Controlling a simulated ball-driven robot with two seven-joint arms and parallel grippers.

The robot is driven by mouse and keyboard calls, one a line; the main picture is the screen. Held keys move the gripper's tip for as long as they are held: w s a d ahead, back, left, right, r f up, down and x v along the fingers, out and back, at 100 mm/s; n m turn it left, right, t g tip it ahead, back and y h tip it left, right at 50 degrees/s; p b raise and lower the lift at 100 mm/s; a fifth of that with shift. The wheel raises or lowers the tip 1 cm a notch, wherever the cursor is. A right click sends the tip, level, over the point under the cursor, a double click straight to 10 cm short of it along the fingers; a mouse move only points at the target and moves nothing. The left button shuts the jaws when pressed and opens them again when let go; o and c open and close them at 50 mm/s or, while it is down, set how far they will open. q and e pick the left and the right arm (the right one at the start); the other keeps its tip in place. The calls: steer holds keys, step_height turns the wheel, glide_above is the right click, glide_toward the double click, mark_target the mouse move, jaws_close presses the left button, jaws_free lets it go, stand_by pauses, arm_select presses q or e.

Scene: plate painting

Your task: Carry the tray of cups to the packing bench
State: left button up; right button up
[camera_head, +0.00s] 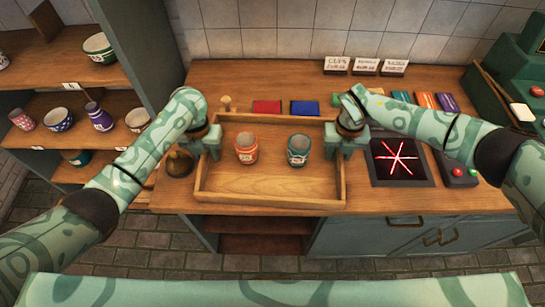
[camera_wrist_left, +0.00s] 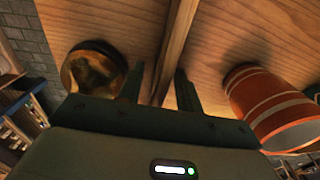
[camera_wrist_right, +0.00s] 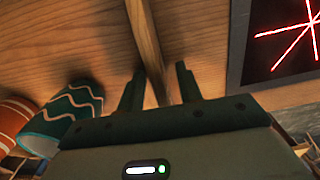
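The wooden tray (camera_head: 270,203) sits on the wooden counter. Inside it stand an orange striped cup (camera_head: 246,148) and a teal cup (camera_head: 298,158), side by side and upright. My left gripper (camera_head: 206,153) is at the tray's left wall; in the left wrist view its open fingers straddle this wall (camera_wrist_left: 178,40) with gaps showing. My right gripper (camera_head: 347,150) is at the right wall; in the right wrist view its open fingers straddle that wall (camera_wrist_right: 145,35), also with gaps. I cannot identify a packing bench.
A brass bell-like object (camera_head: 179,164) stands just left of the tray. A dark panel with glowing red lines (camera_head: 398,172) lies to the right. Red (camera_head: 267,107) and blue (camera_head: 305,108) blocks lie behind. Shelves of pottery (camera_head: 75,105) are at left, a green register (camera_head: 515,75) at right.

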arm_select(q)
steer(key=shift+c, duration=0.2)
arm_select(e)
steer(key=shift+c, duration=0.2)
arm_select(q)
jaws_close()
arm_select(e)
jaws_close()
steer(key=shift+r, duration=0.1)
stand_by(0.7)
